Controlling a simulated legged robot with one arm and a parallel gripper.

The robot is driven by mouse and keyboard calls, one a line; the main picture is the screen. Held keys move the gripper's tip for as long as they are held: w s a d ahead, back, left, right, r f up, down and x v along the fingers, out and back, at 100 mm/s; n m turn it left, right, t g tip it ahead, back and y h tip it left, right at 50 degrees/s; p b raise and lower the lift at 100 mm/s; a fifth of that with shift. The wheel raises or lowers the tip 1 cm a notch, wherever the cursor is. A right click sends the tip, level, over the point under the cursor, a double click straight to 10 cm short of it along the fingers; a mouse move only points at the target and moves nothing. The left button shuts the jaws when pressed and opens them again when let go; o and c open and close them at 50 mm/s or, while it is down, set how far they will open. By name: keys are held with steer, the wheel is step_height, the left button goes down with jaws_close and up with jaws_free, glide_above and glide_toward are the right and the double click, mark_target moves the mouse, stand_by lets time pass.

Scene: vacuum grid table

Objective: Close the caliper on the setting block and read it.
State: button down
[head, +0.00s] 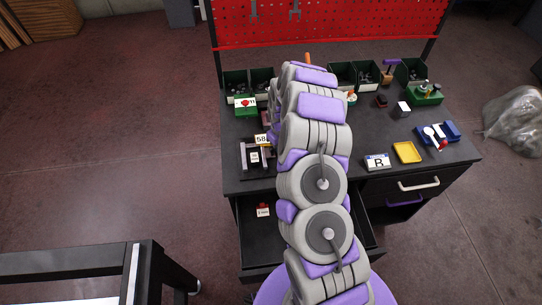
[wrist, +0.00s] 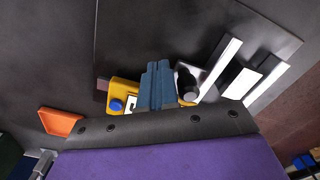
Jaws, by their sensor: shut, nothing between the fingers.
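My gripper (wrist: 157,70) is shut and empty in the wrist view, its blue fingers pressed together. It overlaps the caliper from this angle; I cannot tell whether it touches. The caliper's yellow housing (wrist: 125,90) with a blue button shows just left of the fingers. Its display (head: 262,139) reads something like 58 in the head view, partly behind my arm. Two upright light-edged bars, apparently the jaws (head: 244,157), stand with a gap. A small white-labelled block (head: 254,157), apparently the setting block, lies between them. In the head view my arm hides the gripper.
An open drawer (head: 262,230) below holds a red-and-white tag. Green bins (head: 236,80) line the back. An orange tray (wrist: 61,122) shows in the wrist view.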

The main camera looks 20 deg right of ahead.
mark_target(271, 147)
steer(key=shift+w+a, duration=0.2)
steer(key=shift+a, duration=0.65)
steer(key=shift+w+a, duration=0.15)
steer(key=shift+a, duration=0.7)
steer(key=shift+s+d, duration=0.1)
steer(key=shift+d, duration=0.5)
stand_by(0.8)
steer(key=shift+r, duration=0.1)
steer(key=shift+r+p, duration=0.6)
steer(key=shift+r, duration=2.9)
steer(key=shift+s+f, duration=0.1)
steer(key=shift+f, duration=0.05)
